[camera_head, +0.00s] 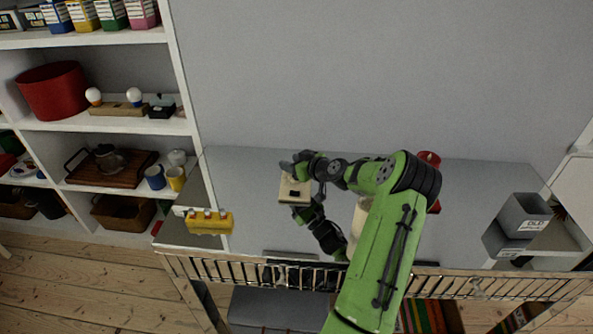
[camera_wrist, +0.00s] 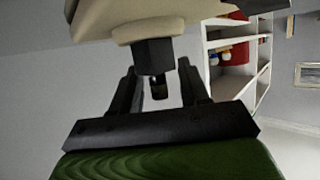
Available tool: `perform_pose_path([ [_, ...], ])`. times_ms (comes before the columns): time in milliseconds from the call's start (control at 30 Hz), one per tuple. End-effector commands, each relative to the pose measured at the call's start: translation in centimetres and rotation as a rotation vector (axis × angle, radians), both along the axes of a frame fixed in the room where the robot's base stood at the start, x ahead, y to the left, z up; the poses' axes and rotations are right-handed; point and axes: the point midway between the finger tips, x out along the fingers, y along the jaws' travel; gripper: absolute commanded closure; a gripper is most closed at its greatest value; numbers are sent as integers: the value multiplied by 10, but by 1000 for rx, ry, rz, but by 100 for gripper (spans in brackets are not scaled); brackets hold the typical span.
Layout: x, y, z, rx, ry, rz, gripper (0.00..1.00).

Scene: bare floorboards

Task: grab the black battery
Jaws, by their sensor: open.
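In the wrist view, a black block-shaped piece (camera_wrist: 152,54), which I take to be the black battery, juts down from a cream body (camera_wrist: 95,20). A narrower black end hangs below it. My gripper (camera_wrist: 158,68) is open, its two black fingers to either side of this black piece. Contact cannot be made out. In the head view, the cream body (camera_head: 287,184) is beside my gripper (camera_head: 289,166), above the grey counter, with a small dark patch on its face. The rest of the black piece is hidden there.
A yellow item (camera_head: 210,223) sits at the counter's left end. Grey boxes (camera_head: 522,215) stand at the right, and a red object (camera_head: 429,158) is behind my arm. A metal rail (camera_head: 225,270) runs along the front. White shelves (camera_head: 100,125) with goods stand at left.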

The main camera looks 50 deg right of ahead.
Motion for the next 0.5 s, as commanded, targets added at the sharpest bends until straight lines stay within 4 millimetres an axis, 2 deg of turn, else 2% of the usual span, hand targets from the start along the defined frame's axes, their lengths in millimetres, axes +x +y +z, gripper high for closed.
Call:
perform_pose_path([
  [33, 0, 0, 0, 0, 0, 0, 57],
  [300, 0, 0, 0, 0, 0, 0, 98],
  [500, 0, 0, 0, 0, 0, 0, 100],
])
